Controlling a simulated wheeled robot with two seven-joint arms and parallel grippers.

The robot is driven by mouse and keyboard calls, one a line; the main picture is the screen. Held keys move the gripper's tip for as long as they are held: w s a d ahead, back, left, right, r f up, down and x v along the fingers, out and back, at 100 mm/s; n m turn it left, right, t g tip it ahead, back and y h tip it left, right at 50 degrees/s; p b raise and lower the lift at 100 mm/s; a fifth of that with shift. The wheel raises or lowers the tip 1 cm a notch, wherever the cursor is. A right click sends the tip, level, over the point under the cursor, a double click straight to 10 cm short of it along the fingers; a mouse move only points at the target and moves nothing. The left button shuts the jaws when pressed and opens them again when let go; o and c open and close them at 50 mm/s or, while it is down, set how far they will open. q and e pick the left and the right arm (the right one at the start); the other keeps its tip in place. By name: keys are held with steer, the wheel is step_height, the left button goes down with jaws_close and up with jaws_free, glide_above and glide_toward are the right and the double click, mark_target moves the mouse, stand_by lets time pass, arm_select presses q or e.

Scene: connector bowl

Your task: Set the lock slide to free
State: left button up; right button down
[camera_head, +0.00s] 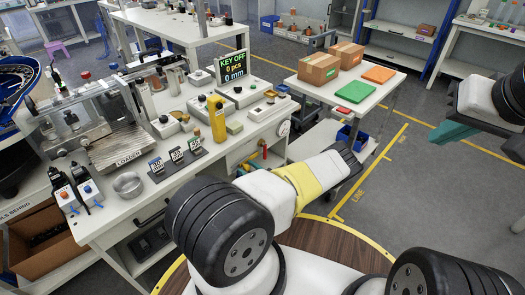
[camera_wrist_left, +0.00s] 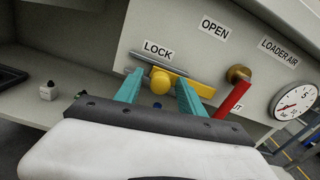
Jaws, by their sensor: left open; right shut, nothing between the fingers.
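The yellow lock slide (camera_wrist_left: 202,88) sits on the bench's front panel below the LOCK label (camera_wrist_left: 158,49), with a slanted grey bar (camera_wrist_left: 150,63) just above it. In the left wrist view my left gripper (camera_wrist_left: 158,84) is open, its teal fingers pointing at the panel. The left finger is left of the slide; the right one overlaps its middle. I cannot tell whether they touch it. An OPEN label (camera_wrist_left: 215,27) is to the upper right. My right gripper (camera_head: 452,132) is shut and empty at the right of the head view, far from the bench.
A red valve handle (camera_wrist_left: 233,99) on a brass fitting is close right of the slide. The LOADER AIR gauge (camera_wrist_left: 296,101) is further right. The bench display (camera_head: 233,66) reads KEY OFF. A side table (camera_head: 386,82) with boxes stands beyond my left arm.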

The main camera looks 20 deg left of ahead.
arm_select(q)
jaws_close()
stand_by(1.3)
